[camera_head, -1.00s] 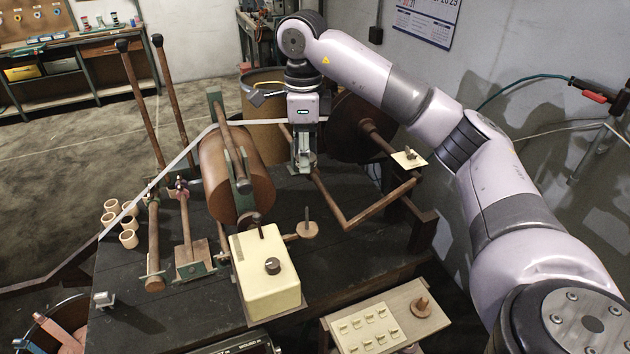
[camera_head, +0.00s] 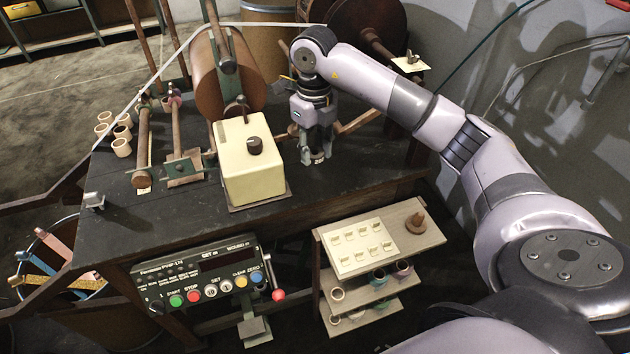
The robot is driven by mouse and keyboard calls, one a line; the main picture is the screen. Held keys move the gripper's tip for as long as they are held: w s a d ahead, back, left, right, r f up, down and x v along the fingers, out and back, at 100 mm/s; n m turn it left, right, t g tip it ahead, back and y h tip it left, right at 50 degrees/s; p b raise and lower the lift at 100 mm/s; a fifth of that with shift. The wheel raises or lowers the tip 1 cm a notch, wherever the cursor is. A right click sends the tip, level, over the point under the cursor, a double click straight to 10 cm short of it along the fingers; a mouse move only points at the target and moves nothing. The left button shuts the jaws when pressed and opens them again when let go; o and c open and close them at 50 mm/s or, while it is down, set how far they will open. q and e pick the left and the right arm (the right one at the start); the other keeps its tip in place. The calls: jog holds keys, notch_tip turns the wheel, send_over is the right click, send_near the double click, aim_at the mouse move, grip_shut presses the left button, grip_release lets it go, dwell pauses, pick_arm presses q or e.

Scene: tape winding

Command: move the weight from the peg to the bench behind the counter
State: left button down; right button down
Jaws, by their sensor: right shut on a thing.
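My right gripper (camera_head: 314,156) points down, just right of the cream box, low over the dark bench (camera_head: 345,178). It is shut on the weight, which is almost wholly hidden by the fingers. I cannot tell whether the weight touches the bench. The peg is mostly hidden behind the gripper and the cream box. The counter (camera_head: 205,277), a black panel with a display and coloured buttons, is at the bench's front edge. My left gripper is not in view.
The cream box (camera_head: 250,165) with a dark knob stands left of the gripper. Behind are a brown drum (camera_head: 228,75) and a large reel (camera_head: 365,30). A small shelf stand (camera_head: 385,240) is in front at the right. Several pale rings (camera_head: 121,147) sit at left.

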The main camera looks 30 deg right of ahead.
send_over(314, 190)
notch_tip(314, 190, down, 5)
jog(key=shift+d+f, duration=0.1)
jog(key=shift+f, duration=0.55)
notch_tip(314, 190, down, 4)
jog(key=shift+p, duration=0.5)
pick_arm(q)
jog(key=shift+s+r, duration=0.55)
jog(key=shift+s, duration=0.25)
pick_arm(e)
jog(key=shift+f, duration=0.2)
jog(key=c, duration=1.2)
grip_release()
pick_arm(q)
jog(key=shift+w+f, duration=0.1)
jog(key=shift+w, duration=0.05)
pick_arm(e)
jog(key=shift+o, duration=0.2)
jog(key=shift+r, duration=0.1)
